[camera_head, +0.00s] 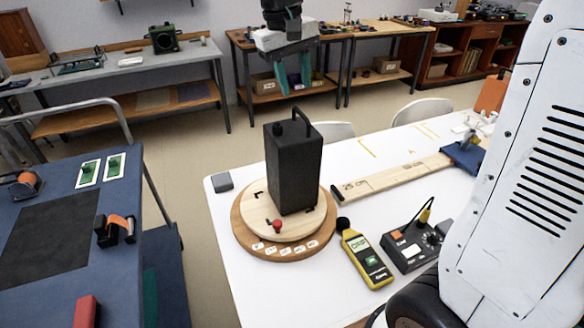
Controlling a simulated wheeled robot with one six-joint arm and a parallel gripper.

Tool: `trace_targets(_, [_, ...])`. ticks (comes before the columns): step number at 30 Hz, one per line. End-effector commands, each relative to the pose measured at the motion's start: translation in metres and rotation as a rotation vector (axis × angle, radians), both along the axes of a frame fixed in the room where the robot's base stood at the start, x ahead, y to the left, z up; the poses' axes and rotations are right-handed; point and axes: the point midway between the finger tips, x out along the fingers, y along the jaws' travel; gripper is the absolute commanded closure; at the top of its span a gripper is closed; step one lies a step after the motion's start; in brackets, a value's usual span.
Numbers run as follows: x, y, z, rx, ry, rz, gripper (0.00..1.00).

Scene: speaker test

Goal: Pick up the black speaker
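The black speaker (293,168) stands upright on a round wooden turntable (243,228) on the white table. It is a tall box with a handle on its top. My gripper (293,80) hangs at the top of the picture, above the speaker in the image and apart from it. Its two teal fingers are spread with a gap between them, and nothing shows between them. The speaker's far sides are hidden.
On the white table (235,290), a yellow meter (366,262) and a dark control box (408,245) stand right of the turntable. A wooden ruler board (390,180) lies behind them. A small grey block (222,181) sits at the left corner. A blue cart (130,190) stands at left.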

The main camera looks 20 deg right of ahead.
Motion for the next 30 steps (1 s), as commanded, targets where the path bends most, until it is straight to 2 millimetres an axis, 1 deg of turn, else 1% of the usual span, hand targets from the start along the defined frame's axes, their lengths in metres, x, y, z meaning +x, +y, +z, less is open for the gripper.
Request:
trace_targets(1, [0.004,-0.001,0.008,-0.004,-0.018,-0.007,0.65])
trace_targets(3, [0.006,-0.003,0.009,-0.012,-0.026,-0.021,0.65])
trace_targets(11, [0.003,-0.007,-0.020,-0.012,-0.022,-0.027,0.65])
trace_targets(18, [0.001,-0.010,-0.055,-0.012,-0.021,-0.027,0.65])
trace_targets(21, [0.000,-0.012,-0.064,-0.012,-0.022,-0.026,0.65])
trace_targets(29, [0.001,-0.012,-0.066,-0.011,-0.024,-0.026,0.65])
trace_targets(30, [0.001,-0.012,-0.066,-0.011,-0.024,-0.026,0.73])
